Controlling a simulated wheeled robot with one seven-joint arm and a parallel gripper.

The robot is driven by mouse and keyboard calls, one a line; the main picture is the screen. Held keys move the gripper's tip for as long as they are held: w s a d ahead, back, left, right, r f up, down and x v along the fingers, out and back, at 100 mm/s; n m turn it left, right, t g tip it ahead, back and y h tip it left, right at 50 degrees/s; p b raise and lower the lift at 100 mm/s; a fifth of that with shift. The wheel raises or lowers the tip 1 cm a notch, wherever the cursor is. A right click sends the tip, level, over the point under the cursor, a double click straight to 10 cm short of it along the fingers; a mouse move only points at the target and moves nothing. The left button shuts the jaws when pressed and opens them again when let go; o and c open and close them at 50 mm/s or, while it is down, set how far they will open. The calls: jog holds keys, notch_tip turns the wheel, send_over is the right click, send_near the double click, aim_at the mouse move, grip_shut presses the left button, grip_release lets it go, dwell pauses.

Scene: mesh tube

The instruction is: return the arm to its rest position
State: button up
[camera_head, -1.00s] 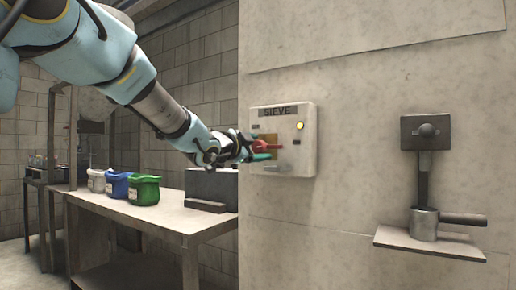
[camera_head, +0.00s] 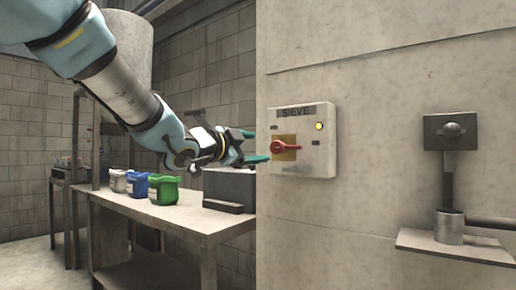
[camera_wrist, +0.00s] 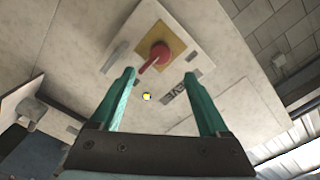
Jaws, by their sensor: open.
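My gripper (camera_head: 258,147) is open and empty, with its green fingertips a little left of the sieve switch box. The box (camera_head: 328,150) is pale, labelled SIEVE, and fixed to the wall. It carries a red rotary handle (camera_head: 288,146) on a yellow plate and a lit yellow lamp (camera_head: 319,126). In the head view the handle lies roughly level. In the wrist view the two green fingers (camera_wrist: 160,95) stand wide apart, and the red handle (camera_wrist: 158,54) shows beyond them with a gap. My arm reaches in from the upper left.
A table (camera_head: 205,222) at the left holds a white tub (camera_head: 117,181), a blue tub (camera_head: 138,186), a green tub (camera_head: 165,191) and a grey box (camera_head: 230,187). A wall shelf (camera_head: 455,247) at the right bears a metal cup (camera_head: 449,227).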

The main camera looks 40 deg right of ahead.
dwell(0.4)
jog(key=w+a+f+n+t+y, duration=0.4)
jog(key=w+a+f+n+y, duration=0.25)
jog(key=w+a+f, duration=0.45)
jog(key=w+a+f+n+y, duration=0.25)
jog(key=a+f+n, duration=0.2)
jog(key=a, duration=0.25)
jog(key=w+a+f+n+y, duration=0.2)
jog(key=a+f+n+y, duration=0.1)
jog(key=a+f, duration=0.4)
jog(key=s+a+f+n+g+y, duration=0.1)
jog(key=s+a+f+n+y, duration=0.2)
jog(key=a, duration=0.4)
jog(key=s+a+f+n+g+y, duration=0.1)
jog(key=a+f+n, duration=0.1)
jog(key=a+f, duration=0.4)
jog(key=s+a+f+n+g+y, duration=0.1)
jog(key=s+a+f+n+g, duration=0.4)
jog(key=s+a, duration=0.55)
notch_tip(320, 180, up, 20)
jog(key=p, duration=2)
jog(key=shift+s+r+p, duration=0.15)
jog(key=shift+s+p, duration=0.1)
jog(key=shift+p, duration=0.05)
